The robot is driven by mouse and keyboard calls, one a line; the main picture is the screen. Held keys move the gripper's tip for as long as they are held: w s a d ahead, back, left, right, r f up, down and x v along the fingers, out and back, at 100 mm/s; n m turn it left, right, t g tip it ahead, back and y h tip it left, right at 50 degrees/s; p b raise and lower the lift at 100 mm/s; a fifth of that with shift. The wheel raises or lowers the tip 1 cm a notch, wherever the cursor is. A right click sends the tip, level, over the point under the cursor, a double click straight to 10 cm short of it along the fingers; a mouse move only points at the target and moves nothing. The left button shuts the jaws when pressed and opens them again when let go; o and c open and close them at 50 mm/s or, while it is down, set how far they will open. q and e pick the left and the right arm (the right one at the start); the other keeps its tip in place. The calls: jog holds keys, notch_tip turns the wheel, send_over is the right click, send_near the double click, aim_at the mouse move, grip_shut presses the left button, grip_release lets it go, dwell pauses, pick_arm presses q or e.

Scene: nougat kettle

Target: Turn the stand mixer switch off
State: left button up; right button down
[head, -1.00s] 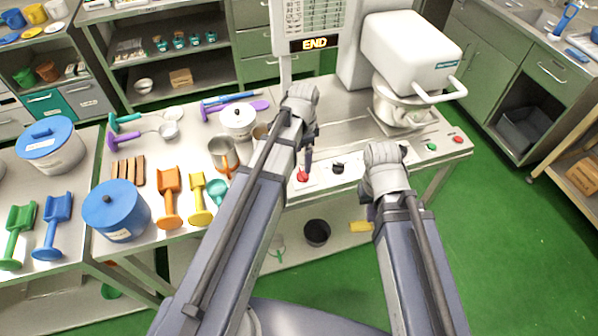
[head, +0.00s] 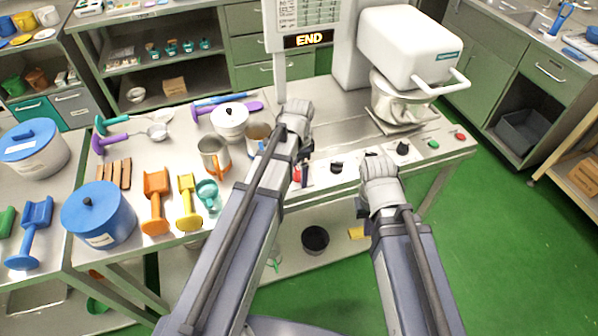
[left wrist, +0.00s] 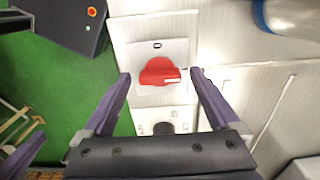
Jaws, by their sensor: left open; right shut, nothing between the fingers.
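A red rotary switch (left wrist: 160,72) on a pale square plate sits between the tips of my left gripper (left wrist: 160,76) in the left wrist view. The two purple fingers stand apart on either side of it; I cannot tell whether they touch it. In the head view the red switch (head: 297,175) is partly hidden by my left gripper (head: 304,172), at the table's front edge. The white stand mixer (head: 408,46) with its metal bowl (head: 400,98) stands at the back right. My right gripper (head: 362,207) is shut and empty before the front edge, its fingers mostly hidden.
Black knobs (head: 336,167) (head: 403,147), a green button (head: 433,145) and a red button (head: 460,138) line the front edge. A metal mug (head: 214,157) and a white lidded pot (head: 230,120) stand left of my left arm. Green floor is open at the right.

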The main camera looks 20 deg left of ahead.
pick_arm(q)
jog(key=shift+c, duration=0.2)
jog(key=c, duration=1.3)
jog(key=shift+c, duration=0.2)
jog(key=shift+n, duration=0.4)
jog(key=n, duration=0.8)
jog(key=shift+n, duration=0.3)
jog(key=n, duration=0.4)
jog(key=shift+n, duration=2.2)
